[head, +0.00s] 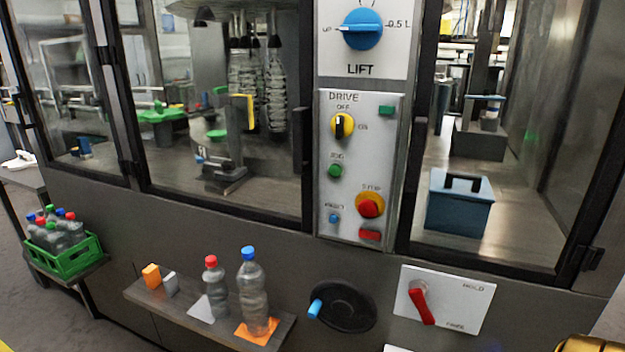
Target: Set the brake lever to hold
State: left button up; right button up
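The brake lever (425,307) is a red handle on a white plate (463,292) at the lower right of the head view. It hangs down from its pivot and tilts slightly to the right at its lower end. The handle points toward the lower word, away from HOLD.
A black handwheel with a blue knob (316,308) sits left of the plate. Further left, a shelf (185,322) juts out with two bottles and small blocks. The drive panel (380,165) is above. A yellow part, unclear, shows at the bottom right edge.

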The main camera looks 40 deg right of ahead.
aim_at(418, 288)
jog(key=z, duration=0.75)
